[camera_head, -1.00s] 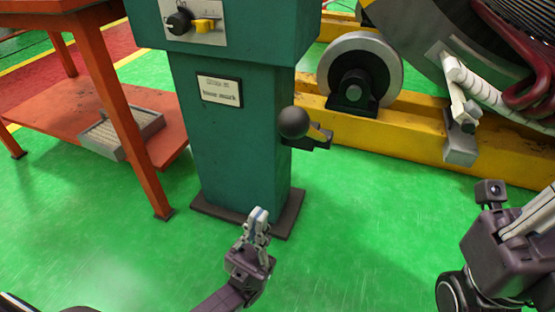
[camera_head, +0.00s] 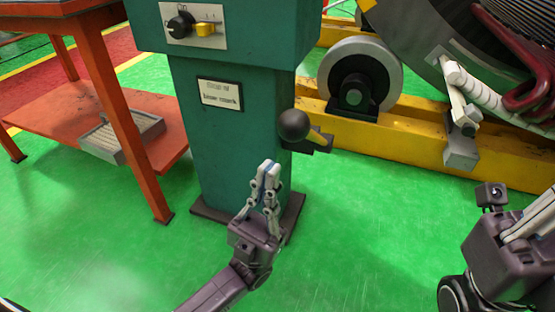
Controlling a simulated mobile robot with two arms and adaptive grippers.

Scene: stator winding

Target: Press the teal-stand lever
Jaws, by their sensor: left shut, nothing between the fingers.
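The teal stand (camera_head: 228,130) is upright on a dark base plate, with a label on its front. My left gripper (camera_head: 268,168) points upward in front of the stand's lower part. Its fingers are shut and empty, below and to the left of the knob, and look apart from it. My right arm shows at the right edge.
A control panel (camera_head: 193,25) with a black knob and a yellow switch is on the stand's top. An orange table (camera_head: 110,85) with a grey tray (camera_head: 118,138) on its shelf stands left. A yellow frame (camera_head: 420,145) with a roller (camera_head: 358,75) is behind right. Green floor is clear in front.

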